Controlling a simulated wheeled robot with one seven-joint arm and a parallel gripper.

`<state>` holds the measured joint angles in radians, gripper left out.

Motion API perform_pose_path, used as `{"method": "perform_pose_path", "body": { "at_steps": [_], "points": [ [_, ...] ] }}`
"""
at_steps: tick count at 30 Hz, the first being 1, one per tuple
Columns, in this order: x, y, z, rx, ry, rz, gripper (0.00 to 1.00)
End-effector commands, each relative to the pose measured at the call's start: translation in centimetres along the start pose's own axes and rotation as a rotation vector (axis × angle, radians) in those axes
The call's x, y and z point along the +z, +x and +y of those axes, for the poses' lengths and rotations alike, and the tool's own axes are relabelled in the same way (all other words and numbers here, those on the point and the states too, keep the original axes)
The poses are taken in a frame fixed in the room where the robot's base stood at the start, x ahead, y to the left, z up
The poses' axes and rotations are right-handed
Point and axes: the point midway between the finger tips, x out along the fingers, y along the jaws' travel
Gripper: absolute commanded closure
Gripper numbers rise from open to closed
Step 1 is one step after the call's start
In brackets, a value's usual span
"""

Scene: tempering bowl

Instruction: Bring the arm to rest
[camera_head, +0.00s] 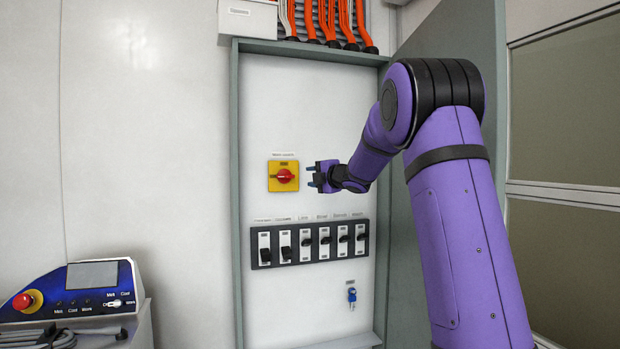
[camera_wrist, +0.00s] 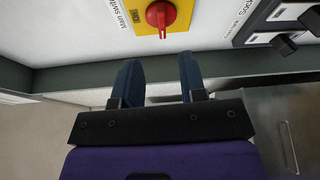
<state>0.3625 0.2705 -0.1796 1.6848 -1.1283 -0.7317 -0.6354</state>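My purple arm reaches from the right toward an open electrical cabinet in the head view. My gripper (camera_head: 314,176) is just right of the yellow main switch plate (camera_head: 273,183) with its red knob (camera_head: 285,176). In the wrist view my gripper (camera_wrist: 160,80) shows two blue fingers held apart with nothing between them. The red knob (camera_wrist: 161,14) lies beyond the fingertips in that view, and a gap shows between it and the fingers.
A row of black switches (camera_head: 312,243) runs below the main switch. A blue lock or key (camera_head: 351,294) is lower right. The cabinet door (camera_head: 400,250) stands open behind my arm. A control console (camera_head: 75,300) with a red button stands at lower left.

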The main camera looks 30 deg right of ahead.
Motion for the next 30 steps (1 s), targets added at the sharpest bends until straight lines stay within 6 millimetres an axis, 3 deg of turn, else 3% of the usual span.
{"method": "perform_pose_path", "body": {
  "at_steps": [17,23,30],
  "points": [
    [-0.5,-0.5,0.7,0.001,0.032,-0.026,0.62],
    [-3.1,-4.1,3.1,-0.013,0.231,-0.168,0.62],
    [-8.1,-11.1,3.3,-0.085,0.580,-0.365,0.62]
  ]
}}
